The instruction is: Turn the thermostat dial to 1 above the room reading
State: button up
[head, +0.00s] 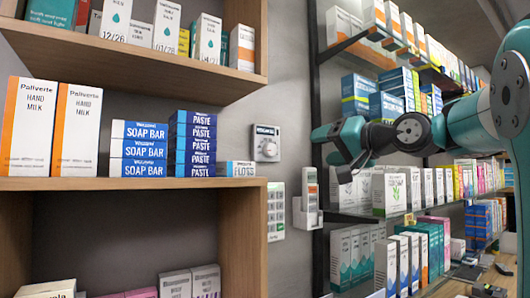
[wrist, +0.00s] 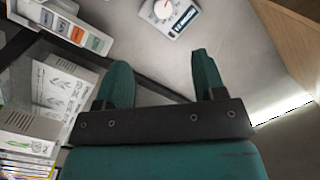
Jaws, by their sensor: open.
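The thermostat (head: 266,143) is a small white box on the grey wall between the wooden shelf and the black rack. Its round dial (head: 269,150) sits below a dark display strip whose reading is too small to make out. In the wrist view the thermostat (wrist: 181,19) is at the top edge, and its dial (wrist: 163,9) with a red mark is partly cut off. My gripper (head: 331,152) is to the right of the thermostat, apart from it. In the wrist view my gripper (wrist: 160,62) is open and empty, its fingers spread below the thermostat.
A white keypad-like panel (head: 276,211) and a handset in a holder (head: 308,200) are on the wall below. The wooden shelf (head: 130,184) with boxes stands left. The black rack (head: 317,90) with stocked glass shelves is close around my arm at right.

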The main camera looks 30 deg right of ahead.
jog(key=p, duration=0.8)
send_near(273, 150)
jog(key=w, duration=0.5)
jog(key=w+a, duration=0.1)
jog(key=w, duration=0.2)
jog(key=shift+r, duration=0.1)
jog(key=shift+w, duration=0.4)
jog(key=c, duration=0.9)
